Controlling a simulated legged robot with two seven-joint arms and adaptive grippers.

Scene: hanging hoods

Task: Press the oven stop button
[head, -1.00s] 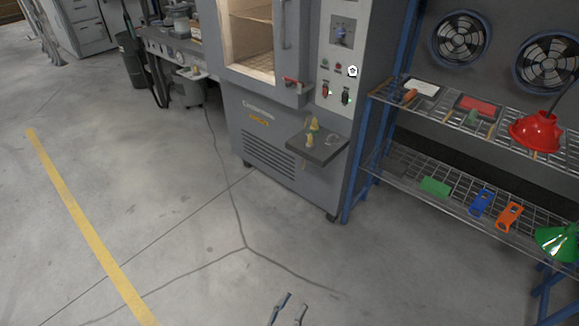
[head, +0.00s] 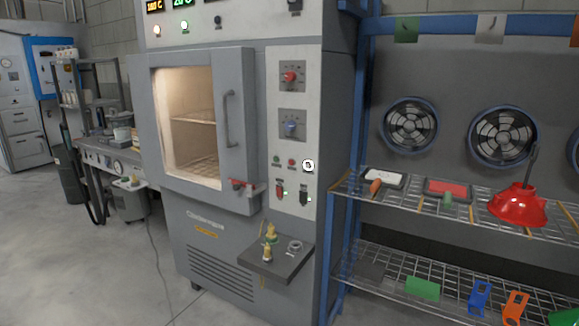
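The grey oven (head: 222,120) stands in the middle of the head view with its windowed door closed and its inside lit. Its control panel (head: 295,130) is right of the door. The panel has a red knob (head: 289,77), a blue knob (head: 291,127), a small green button (head: 277,160), a small red button (head: 291,162) and a white round piece with a dark symbol (head: 308,166). Below are a red switch (head: 280,192) and a black switch (head: 304,198). The labels are too small to read. Neither of my grippers is in view.
A small grey shelf (head: 268,272) with brass fittings juts from the oven's lower front. A blue-framed wire rack (head: 460,215) at the right holds a red lamp hood (head: 518,206) and coloured parts. A workbench (head: 100,155) stands left. Floor shows at lower left.

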